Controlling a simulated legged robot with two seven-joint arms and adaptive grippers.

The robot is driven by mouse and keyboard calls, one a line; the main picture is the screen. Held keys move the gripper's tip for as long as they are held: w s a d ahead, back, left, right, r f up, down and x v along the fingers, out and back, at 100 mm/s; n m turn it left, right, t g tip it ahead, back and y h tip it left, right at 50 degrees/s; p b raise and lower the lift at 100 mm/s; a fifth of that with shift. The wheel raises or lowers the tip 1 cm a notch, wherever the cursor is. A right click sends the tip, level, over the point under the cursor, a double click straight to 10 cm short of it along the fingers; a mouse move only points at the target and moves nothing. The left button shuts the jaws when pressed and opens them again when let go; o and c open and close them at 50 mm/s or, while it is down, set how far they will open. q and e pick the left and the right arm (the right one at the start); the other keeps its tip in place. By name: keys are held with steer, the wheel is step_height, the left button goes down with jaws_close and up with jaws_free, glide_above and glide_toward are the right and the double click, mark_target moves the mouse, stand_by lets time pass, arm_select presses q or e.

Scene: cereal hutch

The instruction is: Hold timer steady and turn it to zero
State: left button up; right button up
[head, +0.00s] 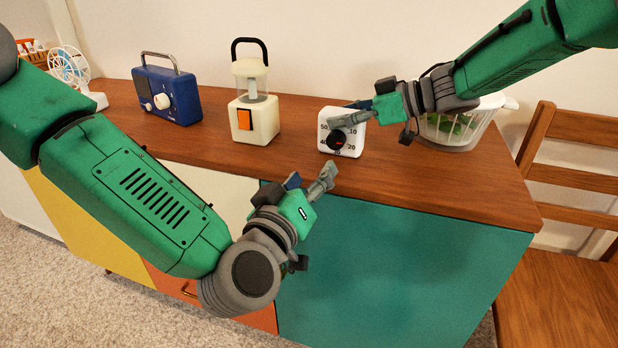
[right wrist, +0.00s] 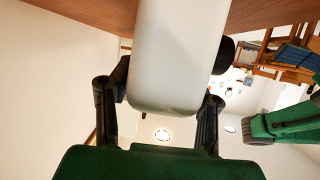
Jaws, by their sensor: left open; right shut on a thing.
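The white timer (head: 352,116) stands upright on the wooden hutch top, with numbers and a black knob (head: 339,139) on its front. My right gripper (head: 348,113) reaches in from the right and is shut on the timer's upper body. In the right wrist view the timer's white body (right wrist: 178,60) sits between the two dark fingers (right wrist: 160,115), and the knob (right wrist: 224,56) sticks out on its right side. My left gripper (head: 318,180) is open and empty, in front of and below the timer, near the hutch's front edge and apart from the knob.
A cream lantern (head: 254,118) and a blue radio (head: 168,92) stand left of the timer. A white salad spinner (head: 462,126) stands to the right, partly behind my right arm. A small fan (head: 72,68) is at far left. A wooden chair (head: 570,150) stands at the right.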

mark_target(334, 144)
arm_select(q)
steer(key=shift+s+a, duration=0.15)
steer(key=shift+s, duration=0.15)
steer(key=w+d+m, duration=0.1)
steer(key=w, duration=0.2)
steer(key=w+d+m, duration=0.2)
steer(key=w, duration=0.2)
steer(key=w+d+m, duration=0.1)
steer(key=w, duration=0.3)
steer(key=shift+d+r+m+y, duration=0.2)
steer(key=shift+d+m+y, duration=0.1)
steer(key=shift+d+m, duration=0.1)
steer(key=shift+c, duration=0.3)
steer(key=shift+a, duration=0.1)
steer(key=c, duration=1.1)
